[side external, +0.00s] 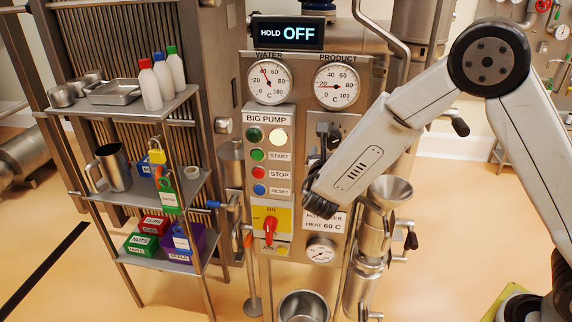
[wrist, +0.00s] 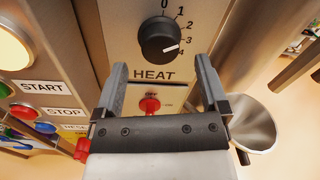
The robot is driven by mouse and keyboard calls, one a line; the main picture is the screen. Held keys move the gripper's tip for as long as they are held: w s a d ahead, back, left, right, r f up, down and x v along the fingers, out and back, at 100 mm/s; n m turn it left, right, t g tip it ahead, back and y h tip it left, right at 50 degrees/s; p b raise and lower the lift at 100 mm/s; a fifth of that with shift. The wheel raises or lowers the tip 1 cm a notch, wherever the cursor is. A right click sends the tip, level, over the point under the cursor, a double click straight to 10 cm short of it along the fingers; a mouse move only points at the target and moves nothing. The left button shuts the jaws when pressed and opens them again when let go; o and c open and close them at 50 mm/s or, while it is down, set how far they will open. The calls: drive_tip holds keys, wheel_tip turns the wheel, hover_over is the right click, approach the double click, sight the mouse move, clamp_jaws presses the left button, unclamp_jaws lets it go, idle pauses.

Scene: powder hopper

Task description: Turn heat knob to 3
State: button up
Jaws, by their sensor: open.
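The black heat knob (wrist: 160,40) sits on the steel panel above the word HEAT in the wrist view. Its white pointer aims right, around 3 and 4; I cannot tell the exact mark. The scale (wrist: 188,30) runs from 0 at the top down the right to 4. My gripper (wrist: 162,70) is open and empty, one finger on each side just below the knob, apparently not touching it.
A small red knob (wrist: 150,105) marked OFF shows between the fingers. A steel funnel (wrist: 254,120) is close on the right. Start and stop buttons (side external: 257,173) and a red switch handle (side external: 270,230) are to the left. A display (side external: 287,33) reads HOLD OFF.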

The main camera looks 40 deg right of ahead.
sight(332, 140)
drive_tip(key=shift+x, duration=1.45)
clamp_jaws()
drive_tip(key=shift+m, duration=0.4)
drive_tip(key=shift+r+m, duration=0.1)
drive_tip(key=shift+m, duration=2.4)
